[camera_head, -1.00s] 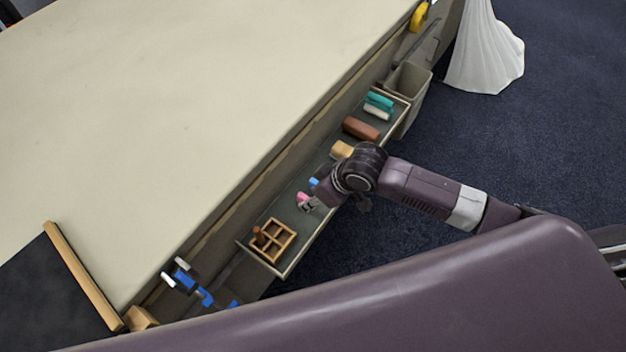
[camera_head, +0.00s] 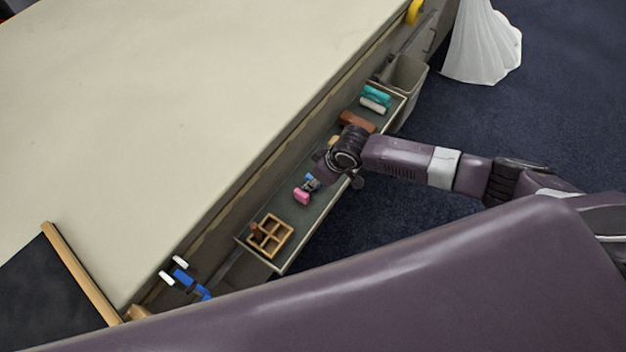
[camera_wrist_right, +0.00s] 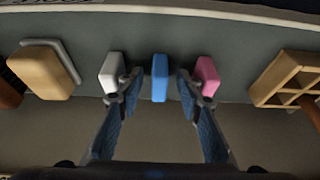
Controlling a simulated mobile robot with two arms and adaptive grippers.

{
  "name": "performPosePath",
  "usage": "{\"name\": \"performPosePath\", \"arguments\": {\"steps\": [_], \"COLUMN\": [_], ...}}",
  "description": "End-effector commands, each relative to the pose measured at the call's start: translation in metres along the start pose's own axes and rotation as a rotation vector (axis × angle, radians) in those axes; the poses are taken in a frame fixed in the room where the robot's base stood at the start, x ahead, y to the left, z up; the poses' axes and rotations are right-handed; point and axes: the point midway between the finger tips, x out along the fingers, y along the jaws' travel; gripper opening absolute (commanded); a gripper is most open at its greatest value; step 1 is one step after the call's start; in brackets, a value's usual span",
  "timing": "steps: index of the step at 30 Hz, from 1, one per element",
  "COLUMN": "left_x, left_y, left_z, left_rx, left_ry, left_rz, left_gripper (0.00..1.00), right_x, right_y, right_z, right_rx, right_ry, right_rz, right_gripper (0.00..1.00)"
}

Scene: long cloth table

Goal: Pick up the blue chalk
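The blue chalk (camera_wrist_right: 160,78) stands out between a white chalk (camera_wrist_right: 112,72) on its left and a pink chalk (camera_wrist_right: 207,75) on its right in the right wrist view. My right gripper (camera_wrist_right: 156,88) is open, with one finger on either side of the blue chalk and gaps to it. The fingertips overlap the inner edges of the white and pink chalks; I cannot tell whether they touch. In the head view the blue chalk (camera_head: 309,176) is partly hidden by my right gripper (camera_head: 313,184), and the pink chalk (camera_head: 301,196) is beside it. My left gripper is not in view.
The chalks lie in a narrow tray (camera_head: 318,210) along the table's side (camera_head: 130,130). A wooden divided box (camera_head: 270,236) stands at its near end. A brown block (camera_head: 357,121) and teal and white pieces (camera_head: 376,97) lie toward the far end, by a grey bin (camera_head: 405,80).

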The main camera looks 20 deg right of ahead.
Motion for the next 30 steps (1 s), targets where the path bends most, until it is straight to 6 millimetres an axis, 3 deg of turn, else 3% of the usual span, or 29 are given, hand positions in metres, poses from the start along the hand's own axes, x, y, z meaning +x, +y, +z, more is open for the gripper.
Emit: {"name": "performPosePath", "arguments": {"steps": [9, 18, 30], "left_x": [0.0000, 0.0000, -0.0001], "left_y": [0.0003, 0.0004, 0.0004], "left_z": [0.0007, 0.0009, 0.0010], "left_rx": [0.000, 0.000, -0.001], "left_ry": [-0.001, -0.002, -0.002], "left_rz": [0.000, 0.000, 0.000], "left_gripper": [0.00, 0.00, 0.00], "right_x": [0.0043, 0.0041, 0.0017], "right_y": [0.0006, 0.0006, 0.0008], "right_z": [-0.0002, -0.0001, -0.0015], "right_rx": [0.000, 0.000, 0.000], "right_ry": [0.000, 0.000, 0.001], "right_rz": [0.001, 0.001, 0.001], "right_gripper": [0.32, 0.00, 0.00]}}
